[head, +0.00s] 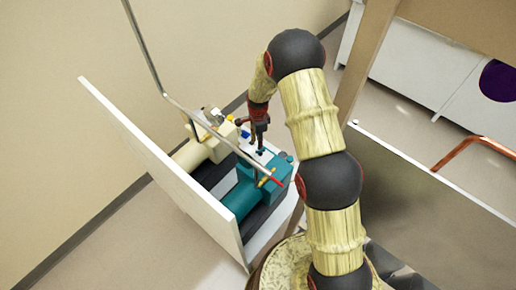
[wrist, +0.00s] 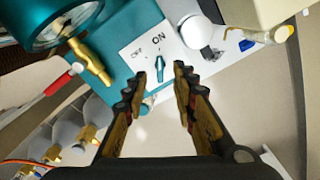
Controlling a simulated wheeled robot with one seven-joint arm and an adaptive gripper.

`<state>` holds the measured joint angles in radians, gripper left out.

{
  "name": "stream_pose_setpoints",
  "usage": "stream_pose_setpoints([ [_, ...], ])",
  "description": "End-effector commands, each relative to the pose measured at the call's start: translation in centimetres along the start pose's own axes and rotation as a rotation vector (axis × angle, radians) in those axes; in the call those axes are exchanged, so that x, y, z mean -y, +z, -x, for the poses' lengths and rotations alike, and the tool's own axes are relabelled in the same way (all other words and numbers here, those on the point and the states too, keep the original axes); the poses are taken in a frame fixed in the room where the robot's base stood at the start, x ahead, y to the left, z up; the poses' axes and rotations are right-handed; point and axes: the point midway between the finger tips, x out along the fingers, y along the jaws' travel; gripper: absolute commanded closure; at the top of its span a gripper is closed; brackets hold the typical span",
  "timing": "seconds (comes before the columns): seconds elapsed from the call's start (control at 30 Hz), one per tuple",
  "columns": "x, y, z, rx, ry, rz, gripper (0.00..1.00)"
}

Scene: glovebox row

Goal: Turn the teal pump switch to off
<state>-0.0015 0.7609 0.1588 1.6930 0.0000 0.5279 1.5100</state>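The teal pump switch is a small teal knob (wrist: 160,68) on a white plate (wrist: 142,32) in the wrist view. The plate reads OFF on the left and ON above the knob. The knob stands roughly upright, its upper end toward ON. My gripper (wrist: 161,80) is open, with one finger on each side of the knob; I cannot tell whether they touch it. In the head view my gripper (head: 258,143) points down beside the teal pump (head: 243,196), and the knob cannot be made out there.
A teal-rimmed gauge (wrist: 60,22) with a brass fitting and a red-tipped lever (wrist: 58,84) are left of the plate. A white rounded part (wrist: 198,32) is to its right. The cream pump (head: 196,152) stands behind the teal one. A white panel (head: 165,165) rises at left.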

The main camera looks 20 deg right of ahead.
Motion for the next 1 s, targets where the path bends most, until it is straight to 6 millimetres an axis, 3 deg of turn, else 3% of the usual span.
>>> stream_pose_setpoints([
  [0.2,-0.2,0.0,-3.4,0.0,0.004,0.002,0.73],
  [0.4,-0.1,0.0,-5.5,0.0,0.002,0.003,0.73],
  [0.8,-0.1,0.0,-6.2,0.0,0.001,0.003,0.73],
  [1.0,-0.1,0.0,-6.2,0.0,0.001,0.003,0.83],
])
